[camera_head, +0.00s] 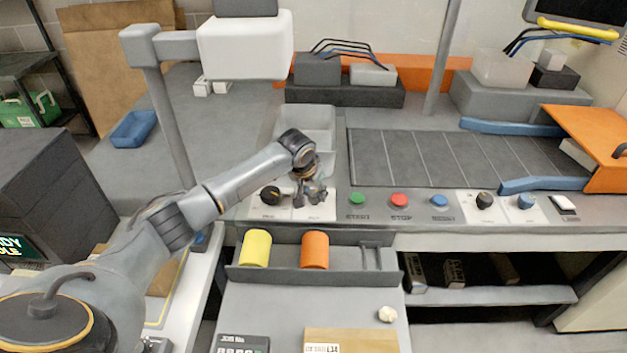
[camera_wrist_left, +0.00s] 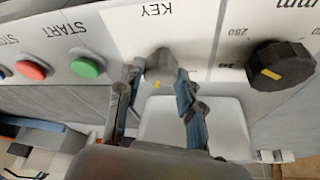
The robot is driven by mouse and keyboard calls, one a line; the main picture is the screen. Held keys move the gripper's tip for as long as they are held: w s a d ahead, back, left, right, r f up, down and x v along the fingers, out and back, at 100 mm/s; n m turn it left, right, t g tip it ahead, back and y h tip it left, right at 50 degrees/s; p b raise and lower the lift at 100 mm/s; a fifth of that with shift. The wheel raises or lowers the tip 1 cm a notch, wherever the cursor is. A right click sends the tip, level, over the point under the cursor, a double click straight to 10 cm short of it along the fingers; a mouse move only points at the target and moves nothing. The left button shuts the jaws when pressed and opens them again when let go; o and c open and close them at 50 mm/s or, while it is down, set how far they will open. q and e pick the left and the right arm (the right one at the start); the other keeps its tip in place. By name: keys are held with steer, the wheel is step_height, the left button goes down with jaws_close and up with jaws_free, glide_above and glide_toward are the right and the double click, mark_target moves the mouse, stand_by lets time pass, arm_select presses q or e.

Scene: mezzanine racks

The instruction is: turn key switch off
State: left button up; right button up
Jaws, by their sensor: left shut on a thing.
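The key switch (camera_wrist_left: 159,66) is a grey knob with a yellow mark, under a KEY label on a white plate in the left wrist view. My left gripper (camera_head: 312,194) reaches down onto the panel in the head view and mostly hides the switch there. In the left wrist view, the fingers of that gripper stand on either side of the knob, closed on it. The yellow mark shows between them. My right gripper is not in view.
Left of the gripper in the head view is a black dial (camera_head: 270,194). To its right are green START (camera_head: 357,199), red STOP (camera_head: 400,200) and blue (camera_head: 439,200) buttons. Yellow (camera_head: 255,248) and orange (camera_head: 315,250) cylinders stand in a grey holder below.

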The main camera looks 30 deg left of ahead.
arm_select(q)
steer(key=n+p, duration=0.1)
steer(key=n+y+p, duration=0.1)
steer(key=n+p, duration=0.1)
steer(key=p, duration=0.1)
steer(key=shift+d+r+n+y, duration=0.25)
steer(key=shift+n+y, duration=0.05)
steer(key=shift+n, duration=0.1)
steer(key=shift+n+g+y+p, duration=0.3)
steer(key=shift+n+g+p, duration=0.1)
steer(key=shift+n+p, duration=0.4)
steer(key=shift+f+n+y, duration=0.15)
steer(key=shift+n+y, duration=0.15)
steer(key=shift+n, duration=0.7)
steer(key=n, duration=0.1)
steer(key=n+g, duration=0.1)
steer(key=shift+w+d+f+n+y+p, duration=0.1)
steer(key=shift+w+n+y+p, duration=0.05)
steer(key=shift+n+y+p, duration=0.15)
steer(key=n+g+b, duration=0.1)
steer(key=n, duration=0.1)
steer(key=shift+n+y, duration=0.3)
steer(key=shift+n, duration=0.6)
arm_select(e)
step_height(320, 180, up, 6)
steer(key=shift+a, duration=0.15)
arm_select(q)
steer(key=shift+w, duration=0.1)
steer(key=o, duration=1.2)
